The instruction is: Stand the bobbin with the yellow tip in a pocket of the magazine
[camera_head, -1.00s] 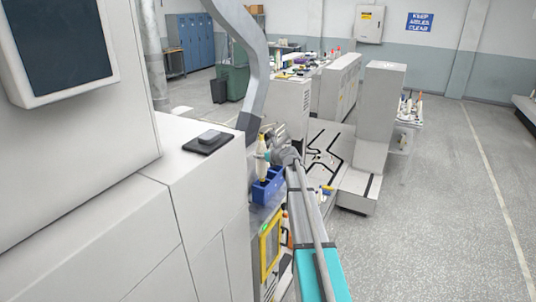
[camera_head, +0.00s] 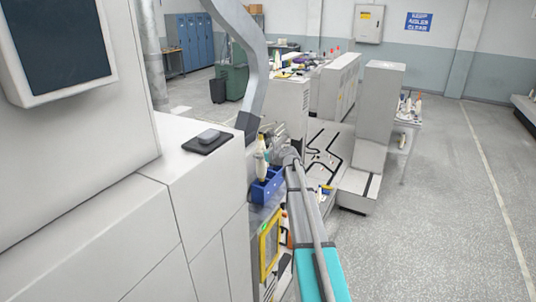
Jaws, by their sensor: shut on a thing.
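A blue magazine (camera_head: 268,189) with pockets stands on a grey surface in the middle of the head view, left of my arm. A slim cream bobbin (camera_head: 262,165) stands upright at the magazine, its lower end at or just above the pockets; I cannot tell whether it is seated. Its tip is small and its colour is hard to make out. My gripper (camera_head: 270,137), grey, is at the bobbin's upper part and shut on it. The fingertips are small and partly hidden by the bobbin and my own wrist.
A white machine housing with a dark pad (camera_head: 207,142) fills the left side. A white cabinet (camera_head: 385,90) stands beyond my arm. Open floor lies to the right.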

